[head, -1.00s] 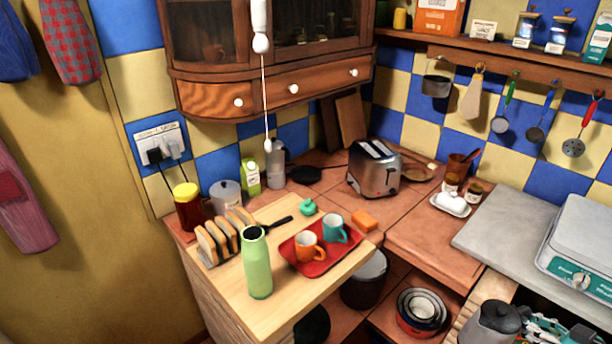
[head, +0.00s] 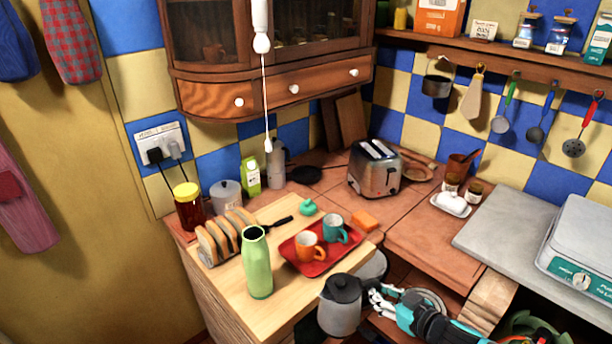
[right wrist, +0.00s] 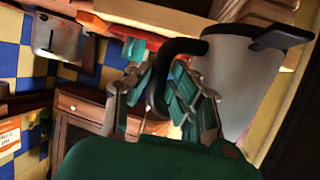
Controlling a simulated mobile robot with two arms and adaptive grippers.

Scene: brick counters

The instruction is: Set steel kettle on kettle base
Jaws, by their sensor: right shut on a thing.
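The steel kettle (head: 340,309), grey with a black lid, is held upright in front of the right edge of the wooden worktop. My right gripper (head: 375,296) comes from the right and is shut on its black handle. In the right wrist view the fingers (right wrist: 165,100) close around the curved handle, and the kettle's grey body (right wrist: 235,80) is beside them, with its black spout at top right. A flat black disc on the back counter (head: 306,174), left of the toaster, looks like the kettle base; nothing stands on it. My left gripper is not in view.
On the wooden worktop (head: 222,291) are a tall green bottle (head: 257,265), a toast rack (head: 225,237) and a red tray (head: 292,256) with two mugs. A moka pot (head: 277,165) and a toaster (head: 375,170) flank the disc. A cord hangs from above.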

